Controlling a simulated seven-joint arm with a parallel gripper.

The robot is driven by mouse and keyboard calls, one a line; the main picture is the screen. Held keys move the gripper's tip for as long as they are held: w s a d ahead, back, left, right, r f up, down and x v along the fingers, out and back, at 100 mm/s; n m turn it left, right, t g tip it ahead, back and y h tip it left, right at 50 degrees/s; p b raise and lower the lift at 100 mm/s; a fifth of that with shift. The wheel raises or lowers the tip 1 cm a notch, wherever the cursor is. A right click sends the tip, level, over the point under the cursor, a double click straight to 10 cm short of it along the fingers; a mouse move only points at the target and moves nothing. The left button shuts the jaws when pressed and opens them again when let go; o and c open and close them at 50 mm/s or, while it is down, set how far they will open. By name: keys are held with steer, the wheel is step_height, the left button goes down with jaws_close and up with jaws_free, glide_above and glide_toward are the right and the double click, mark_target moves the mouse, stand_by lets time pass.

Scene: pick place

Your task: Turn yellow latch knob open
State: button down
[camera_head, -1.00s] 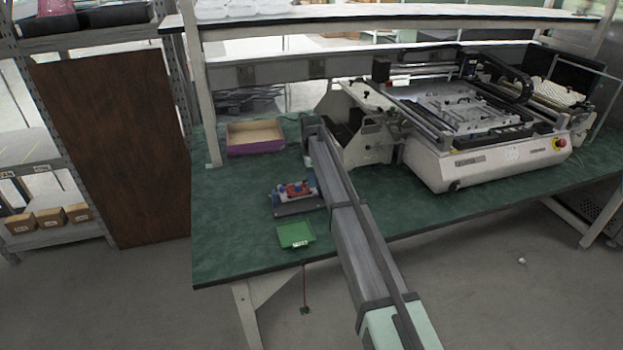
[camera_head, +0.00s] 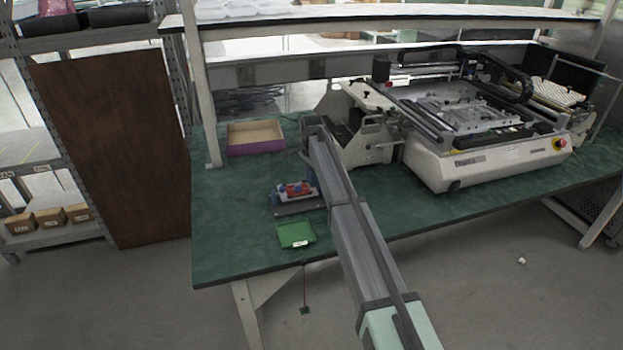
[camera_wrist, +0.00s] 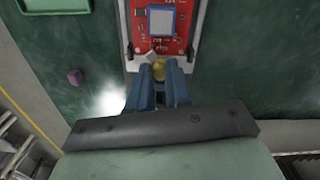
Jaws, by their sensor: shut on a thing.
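In the wrist view the yellow latch knob (camera_wrist: 158,69) shows as a small round yellow shape between the blue fingertips of my gripper (camera_wrist: 158,78). The fingers are shut on the knob from both sides. The knob sits at the near end of a fixture that holds a red circuit board (camera_wrist: 183,40) with a pale square chip. The fixture (camera_head: 297,206) also shows in the head view on the green table, with red and blue parts on top. A small light piece (camera_wrist: 140,57) lies beside the knob. In the head view my arm hides the gripper and the knob.
A green tray (camera_head: 296,234) sits at the table's front edge, and its corner shows in the wrist view. A purple-sided open box (camera_head: 256,138) stands behind the fixture. A large white machine (camera_head: 480,150) fills the right.

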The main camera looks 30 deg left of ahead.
stand_by(0.3)
steer(key=c, duration=1.3)
jaws_free()
steer(key=shift+c, duration=0.2)
steer(key=shift+r, duration=0.15)
step_height(320, 180, up, 14)
steer(key=shift+f, duration=0.25)
steer(key=shift+o, duration=0.4)
